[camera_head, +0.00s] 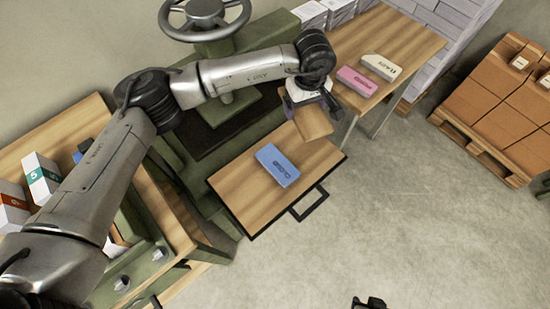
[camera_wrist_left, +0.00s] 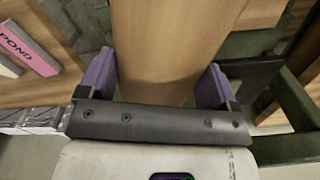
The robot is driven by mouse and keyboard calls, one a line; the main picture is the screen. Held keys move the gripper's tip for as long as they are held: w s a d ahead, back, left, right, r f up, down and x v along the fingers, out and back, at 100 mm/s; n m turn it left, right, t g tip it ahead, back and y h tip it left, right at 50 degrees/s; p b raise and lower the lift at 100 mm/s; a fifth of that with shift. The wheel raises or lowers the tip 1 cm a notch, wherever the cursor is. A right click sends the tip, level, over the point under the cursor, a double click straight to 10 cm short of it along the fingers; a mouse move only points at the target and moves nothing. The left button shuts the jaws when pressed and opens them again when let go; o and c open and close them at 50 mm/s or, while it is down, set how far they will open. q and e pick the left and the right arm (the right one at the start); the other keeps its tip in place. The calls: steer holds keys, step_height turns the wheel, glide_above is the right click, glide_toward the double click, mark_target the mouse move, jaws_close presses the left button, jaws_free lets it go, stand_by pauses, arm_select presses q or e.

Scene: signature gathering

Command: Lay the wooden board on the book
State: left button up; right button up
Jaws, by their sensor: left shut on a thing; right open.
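My left gripper (camera_head: 306,102) is shut on the wooden board (camera_head: 316,123). The board also fills the top middle of the left wrist view (camera_wrist_left: 172,40), between the purple fingers (camera_wrist_left: 158,85). A blue book (camera_head: 277,165) lies on a wooden tray (camera_head: 243,200) with a black handle. The board is held above and to the right of the blue book, apart from it in the picture. My right gripper (camera_head: 370,302) shows only partly at the bottom edge and is open.
A pink book (camera_head: 357,81) and a cream book (camera_head: 381,67) lie on the wooden table (camera_head: 400,40) at the upper right. A green press with a handwheel (camera_head: 205,10) stands behind the tray. Boxes on a pallet (camera_head: 470,143) stand at right. The floor between is clear.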

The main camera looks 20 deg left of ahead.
arm_select(q)
steer(key=w+a+f+n+p, duration=0.1)
steer(key=w+a+f+n, duration=0.25)
steer(key=a+f, duration=0.35)
steer(key=p, duration=0.2)
glide_above(277, 164)
step_height(277, 164, down, 8)
steer(key=shift+w, duration=0.1)
steer(key=shift+f, duration=2.05)
steer(key=shift+f, duration=0.15)
steer(key=o, duration=0.8)
